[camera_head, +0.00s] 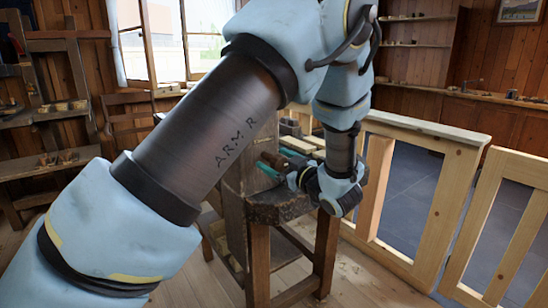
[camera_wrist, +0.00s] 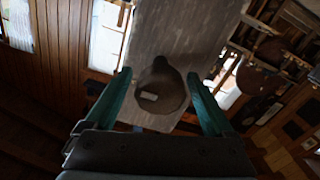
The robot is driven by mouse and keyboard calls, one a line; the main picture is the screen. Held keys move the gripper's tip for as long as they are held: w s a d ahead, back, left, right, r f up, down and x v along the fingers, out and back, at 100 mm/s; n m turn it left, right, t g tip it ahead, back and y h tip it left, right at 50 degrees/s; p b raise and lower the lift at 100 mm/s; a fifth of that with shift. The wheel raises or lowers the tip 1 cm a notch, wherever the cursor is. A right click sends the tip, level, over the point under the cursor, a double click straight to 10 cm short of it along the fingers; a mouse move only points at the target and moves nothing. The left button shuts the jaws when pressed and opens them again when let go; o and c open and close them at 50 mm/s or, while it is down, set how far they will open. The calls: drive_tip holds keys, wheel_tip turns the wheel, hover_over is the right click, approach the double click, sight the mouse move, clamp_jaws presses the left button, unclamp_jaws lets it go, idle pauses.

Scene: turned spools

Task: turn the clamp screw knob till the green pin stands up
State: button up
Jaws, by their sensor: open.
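A dark brown rounded knob (camera_wrist: 165,82) with a small pale mark on it stands out from a grey wooden board (camera_wrist: 175,35) in the wrist view. My gripper (camera_wrist: 158,75) is open, with one teal finger on each side of the knob. Gaps show between the fingers and the knob. In the head view, my gripper (camera_head: 273,157) reaches toward the upright board (camera_head: 235,165) at the bench, and the brown knob (camera_head: 271,160) shows partly between the fingers. I cannot make out a green pin in either view.
The board stands at a dark bench top (camera_head: 280,211) on wooden legs. A pale wooden railing (camera_head: 425,140) runs close on the right. A wooden rack (camera_head: 60,100) stands at the left. Bare floor shows between the rack and the bench.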

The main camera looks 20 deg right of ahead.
drive_tip(key=shift+w+a, duration=0.1)
drive_tip(key=shift+w, duration=0.3)
drive_tip(key=c, duration=1.4)
